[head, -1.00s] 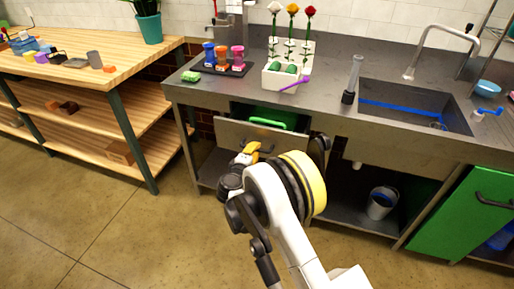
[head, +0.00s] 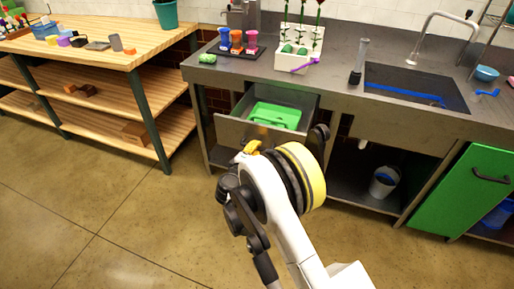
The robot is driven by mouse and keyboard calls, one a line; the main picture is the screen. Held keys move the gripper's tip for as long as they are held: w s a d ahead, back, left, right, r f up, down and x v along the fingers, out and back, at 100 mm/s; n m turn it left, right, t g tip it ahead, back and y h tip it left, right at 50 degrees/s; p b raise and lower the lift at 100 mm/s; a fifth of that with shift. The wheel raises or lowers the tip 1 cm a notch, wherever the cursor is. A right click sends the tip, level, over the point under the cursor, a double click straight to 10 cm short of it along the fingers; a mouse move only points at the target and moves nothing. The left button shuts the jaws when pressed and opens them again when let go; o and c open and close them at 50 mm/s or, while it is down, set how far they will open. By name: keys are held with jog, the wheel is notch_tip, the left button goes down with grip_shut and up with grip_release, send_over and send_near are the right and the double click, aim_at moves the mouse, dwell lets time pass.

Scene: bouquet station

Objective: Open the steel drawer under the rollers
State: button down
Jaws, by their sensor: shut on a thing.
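The steel drawer (head: 230,131) under the counter is pulled well out, and its inside is visible from above. A green tray with a handle (head: 275,115) lies in it. My gripper (head: 251,148), with yellow fingers, is at the drawer's front face and shut on the drawer handle. The handle itself is hidden behind the gripper and arm.
The steel counter (head: 330,85) above holds coloured upright pieces on a black tray (head: 236,50), a white flower holder (head: 297,62) and a sink (head: 415,85). A wooden shelf table (head: 125,58) stands left. A bucket (head: 384,181) is on the lower shelf. The floor in front is clear.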

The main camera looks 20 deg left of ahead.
jog(key=c, duration=1.4)
grip_release()
jog(key=shift+s, duration=0.1)
jog(key=v, duration=1.2)
